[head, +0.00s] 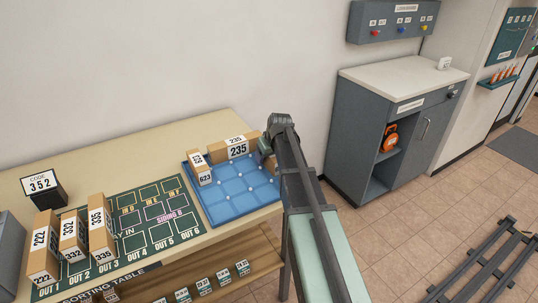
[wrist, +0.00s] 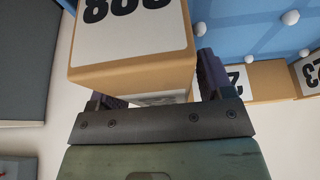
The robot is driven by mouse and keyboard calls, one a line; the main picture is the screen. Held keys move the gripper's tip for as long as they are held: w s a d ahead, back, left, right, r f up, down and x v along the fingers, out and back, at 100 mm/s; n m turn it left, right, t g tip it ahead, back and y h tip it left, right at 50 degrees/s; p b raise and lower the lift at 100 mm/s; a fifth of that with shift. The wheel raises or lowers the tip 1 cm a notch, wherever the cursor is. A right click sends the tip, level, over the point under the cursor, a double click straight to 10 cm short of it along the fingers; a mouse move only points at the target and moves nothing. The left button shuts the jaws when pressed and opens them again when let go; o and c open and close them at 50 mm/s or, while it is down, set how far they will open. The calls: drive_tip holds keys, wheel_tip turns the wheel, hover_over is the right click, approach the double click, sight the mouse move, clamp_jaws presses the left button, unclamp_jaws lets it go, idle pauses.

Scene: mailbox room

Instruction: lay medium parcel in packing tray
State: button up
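The blue packing tray (head: 245,201) lies at the right end of the sorting table. It holds a parcel marked 623 (head: 205,178) at its left and a parcel marked 235 (head: 222,154) along its back. My gripper (head: 268,152) is at the tray's back right side, largely hidden by my arm. In the wrist view a brown parcel (wrist: 130,76) with a large-number label sits between my fingers, and my gripper appears shut on it. The left finger is mostly hidden behind this parcel. I cannot confirm its size class.
Several tall parcels (head: 72,240) stand on the green sorting mat (head: 150,232) left of the tray. A code display (head: 42,184) stands at the back left. A grey cabinet (head: 352,130) stands right of the table. The tray's middle and front cells are bare.

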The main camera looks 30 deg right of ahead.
drive_tip(key=shift+r+p, duration=0.5)
drive_tip(key=p+v, duration=1.2)
drive_tip(key=s+a+f+g, duration=0.1)
drive_tip(key=s+a+g, duration=0.3)
drive_tip(key=s+a, duration=1.6)
drive_tip(key=shift+s+a+m+g+b, duration=0.3)
drive_tip(key=shift+s+a+b, duration=0.05)
